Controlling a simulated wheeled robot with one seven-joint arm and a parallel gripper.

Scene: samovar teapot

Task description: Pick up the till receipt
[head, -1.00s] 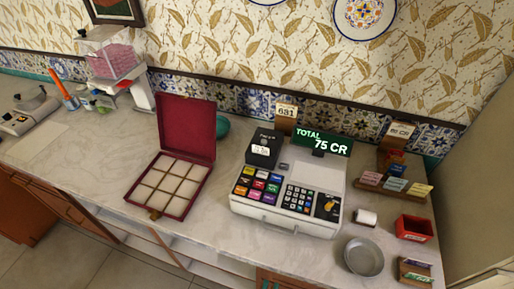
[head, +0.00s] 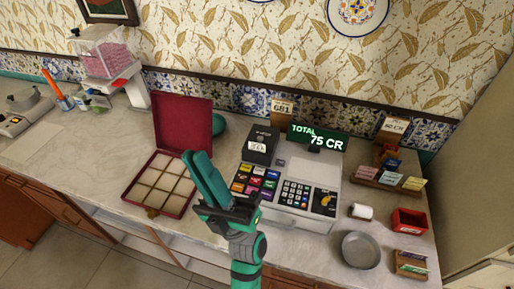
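A small white printed slip (head: 258,146), which looks like the till receipt, shows on the black printer (head: 262,134) at the back left of the till. Its writing is too small to read. The white till (head: 300,207) has coloured keys and a green display reading "TOTAL 75 CR". My gripper (head: 197,156) has teal fingers pointing up and left. In the picture it overlaps the front right of the open red box, left of the till and apart from the slip. The fingers appear side by side, and I cannot tell if a gap lies between them. I see nothing held.
The open red box (head: 183,128) with a divided tray stands left of the till. A white roll (head: 361,211), a grey dish (head: 361,250), a red bin (head: 408,222) and card holders (head: 387,178) are at the right.

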